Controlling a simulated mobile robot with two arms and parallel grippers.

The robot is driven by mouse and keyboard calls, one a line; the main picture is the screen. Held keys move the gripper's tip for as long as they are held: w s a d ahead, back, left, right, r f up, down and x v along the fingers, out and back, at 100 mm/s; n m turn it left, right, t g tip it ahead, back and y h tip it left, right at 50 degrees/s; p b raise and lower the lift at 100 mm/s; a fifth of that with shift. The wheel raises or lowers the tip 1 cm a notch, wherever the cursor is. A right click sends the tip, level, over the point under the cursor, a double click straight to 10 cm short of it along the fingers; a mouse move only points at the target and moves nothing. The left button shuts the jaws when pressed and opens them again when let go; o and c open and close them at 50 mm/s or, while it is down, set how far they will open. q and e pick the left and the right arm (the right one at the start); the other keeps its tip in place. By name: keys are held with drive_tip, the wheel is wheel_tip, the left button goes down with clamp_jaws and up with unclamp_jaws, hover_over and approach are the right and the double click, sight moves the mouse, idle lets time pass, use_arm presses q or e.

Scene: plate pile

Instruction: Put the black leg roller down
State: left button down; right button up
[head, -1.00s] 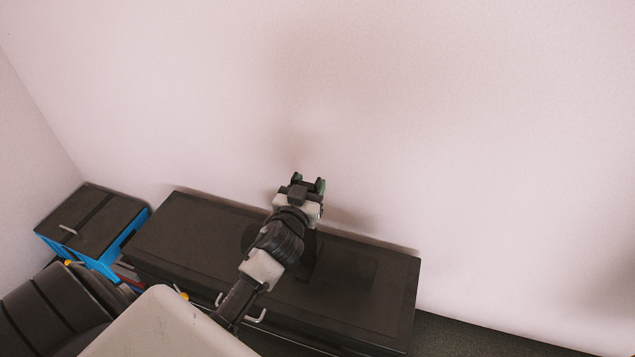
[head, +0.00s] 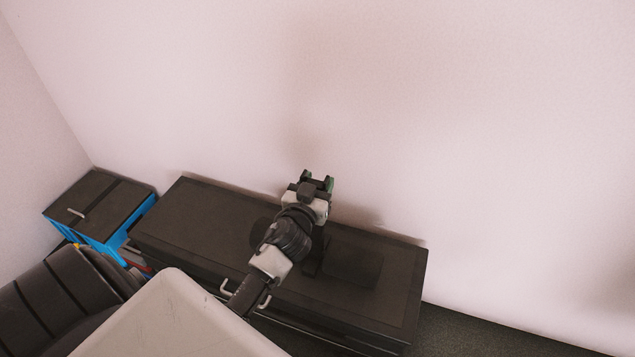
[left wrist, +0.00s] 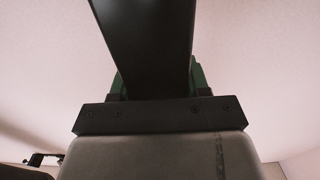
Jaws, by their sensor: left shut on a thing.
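My left gripper (head: 317,181) is above the back part of a long dark cabinet, close to the pale wall, with its green-lined fingers pointing toward the wall. It is shut on a smooth black piece, which I take to be the black leg roller (left wrist: 145,45). In the left wrist view that piece rises from between the fingers and runs out of the top of the picture. In the head view the gripper mostly hides it, and I cannot make out its full shape. My right gripper is not in view.
The long dark cabinet (head: 205,212) has a flat top with dark shapes on it, including a low rectangular one (head: 353,266). Metal handles show on its front. A blue box with a dark lid (head: 95,205) stands to the left. The wall rises directly behind.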

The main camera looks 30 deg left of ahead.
use_arm(q)
drive_tip(key=c, duration=0.9)
unclamp_jaws()
drive_tip(key=o, duration=0.4)
drive_tip(key=shift+r, duration=0.1)
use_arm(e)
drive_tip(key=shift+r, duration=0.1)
use_arm(q)
drive_tip(key=v, duration=1.2)
drive_tip(key=s+d+f+g+h, duration=0.1)
drive_tip(key=f+g, duration=0.2)
drive_tip(key=f, duration=0.3)
drive_tip(key=s+d+f+m+g, duration=0.1)
drive_tip(key=s+d+f+g, duration=0.1)
drive_tip(key=f, duration=0.4)
drive_tip(key=s+d+f+g+h, duration=0.1)
drive_tip(key=f+g, duration=0.2)
drive_tip(key=f, duration=0.3)
drive_tip(key=s+d+f+m+g, duration=0.1)
drive_tip(key=s+f+g, duration=0.1)
drive_tip(key=s+f, duration=0.2)
drive_tip(key=s+d+f+m+g+h, duration=0.1)
drive_tip(key=s+d+f+g, duration=0.1)
drive_tip(key=s+f, duration=0.2)
drive_tip(key=s+d+f+m+g+h, duration=0.1)
drive_tip(key=s+d+f+g, duration=0.1)
drive_tip(key=s+f+g, duration=0.1)
drive_tip(key=shift+s+d+f+m, duration=0.2)
drive_tip(key=shift+s+f+m, duration=0.2)
drive_tip(key=shift+s+f, duration=0.2)
